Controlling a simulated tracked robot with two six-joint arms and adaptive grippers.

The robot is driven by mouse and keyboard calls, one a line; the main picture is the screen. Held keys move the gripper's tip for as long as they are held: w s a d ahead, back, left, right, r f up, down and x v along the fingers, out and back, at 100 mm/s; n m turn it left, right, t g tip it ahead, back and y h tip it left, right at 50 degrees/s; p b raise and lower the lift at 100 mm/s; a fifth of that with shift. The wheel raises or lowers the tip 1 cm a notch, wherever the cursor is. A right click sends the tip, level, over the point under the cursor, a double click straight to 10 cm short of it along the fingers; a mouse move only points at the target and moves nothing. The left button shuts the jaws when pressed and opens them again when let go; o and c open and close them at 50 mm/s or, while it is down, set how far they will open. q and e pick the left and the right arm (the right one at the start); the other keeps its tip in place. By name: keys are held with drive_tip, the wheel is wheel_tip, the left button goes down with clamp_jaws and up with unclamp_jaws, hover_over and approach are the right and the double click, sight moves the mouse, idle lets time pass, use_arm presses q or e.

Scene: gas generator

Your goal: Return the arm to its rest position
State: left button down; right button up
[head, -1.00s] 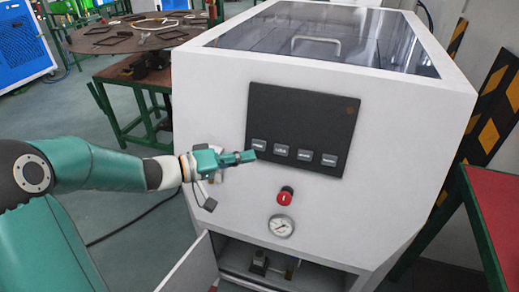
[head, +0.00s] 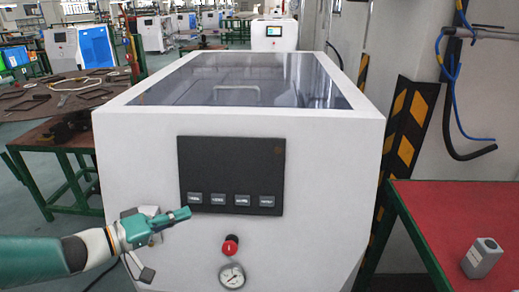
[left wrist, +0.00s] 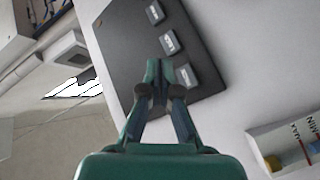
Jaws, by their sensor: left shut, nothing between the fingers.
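My left gripper (head: 184,214) comes in from the left in the head view. It is shut and empty, and points at the front of the white gas generator (head: 300,240). Its tips lie just below and left of the row of buttons (head: 231,200) on the black control panel (head: 231,165). In the left wrist view, the shut fingers (left wrist: 158,75) overlap the black panel (left wrist: 125,45) and its buttons. I cannot tell the gap between tips and panel. The right gripper is not in view.
A red knob (head: 230,245) and a gauge (head: 232,276) sit below the panel. A red-topped table (head: 440,225) with a grey block (head: 482,257) stands at the right.

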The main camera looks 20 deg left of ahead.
use_arm(q)
drive_tip(key=s+d+f+m+g+y+p, duration=0.1)
drive_tip(key=s+d+f+g+p, duration=0.2)
drive_tip(key=s+d+f, duration=0.3)
drive_tip(key=s+d+f+m+g+y+p, duration=0.1)
drive_tip(key=s+d+f+g, duration=0.5)
drive_tip(key=f, duration=0.9)
drive_tip(key=s+d+f+m+g+y+p, duration=0.1)
drive_tip(key=s+d+f+g+p, duration=0.3)
drive_tip(key=f, duration=0.6)
drive_tip(key=s+d+y, duration=0.1)
drive_tip(key=s+d, duration=0.1)
drive_tip(key=d, duration=0.1)
drive_tip(key=shift+d+f+m+y+p, duration=0.3)
drive_tip(key=shift+p, duration=0.05)
